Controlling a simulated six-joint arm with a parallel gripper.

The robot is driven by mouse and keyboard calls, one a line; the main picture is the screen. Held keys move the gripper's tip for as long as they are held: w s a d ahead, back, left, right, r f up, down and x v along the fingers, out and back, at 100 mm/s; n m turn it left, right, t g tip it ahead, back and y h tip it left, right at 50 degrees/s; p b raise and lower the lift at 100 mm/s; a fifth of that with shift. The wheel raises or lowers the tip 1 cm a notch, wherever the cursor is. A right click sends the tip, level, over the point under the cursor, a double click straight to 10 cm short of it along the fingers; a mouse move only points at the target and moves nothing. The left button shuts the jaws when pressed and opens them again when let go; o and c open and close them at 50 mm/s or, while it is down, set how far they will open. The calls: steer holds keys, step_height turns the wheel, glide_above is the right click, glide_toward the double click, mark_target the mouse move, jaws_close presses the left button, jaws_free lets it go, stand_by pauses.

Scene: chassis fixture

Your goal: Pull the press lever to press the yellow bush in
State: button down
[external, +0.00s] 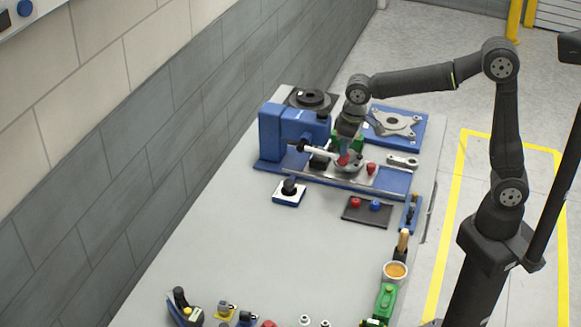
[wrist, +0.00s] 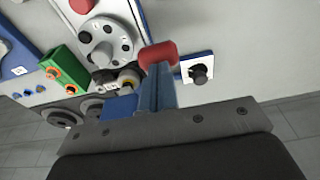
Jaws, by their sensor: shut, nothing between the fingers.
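The blue press (external: 290,135) stands at the far left of the bench in the external view. A pale rod with a dark end (external: 299,146), probably its lever, sticks out from its front. My gripper (external: 345,158) points down just right of the press, over the metal fixture plate. In the wrist view my gripper (wrist: 157,57) shows blue-grey fingers together with a red end. It is shut and empty, and seems apart from the rod. A small yellowish piece (wrist: 129,76) beside the fingers may be the bush; its seating is hidden. A grey holed flange (wrist: 104,42) lies left of the fingers.
A small plate with a black knob (external: 289,190) sits in front of the press. A dark tray with red and blue pieces (external: 367,211) lies to the right. A blue fixture (external: 397,125) and black discs (external: 310,99) stand behind. The middle bench (external: 260,245) is clear.

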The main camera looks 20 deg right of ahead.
steer(key=shift+f, duration=0.8)
stand_by(0.5)
steer(key=shift+w+a+r, duration=0.1)
steer(key=shift+r, duration=2.4)
step_height(320, 180, up, 8)
steer(key=shift+w+a, duration=0.45)
steer(key=f, duration=0.3)
steer(key=shift+s+d+f, duration=0.2)
steer(key=shift+f, duration=0.15)
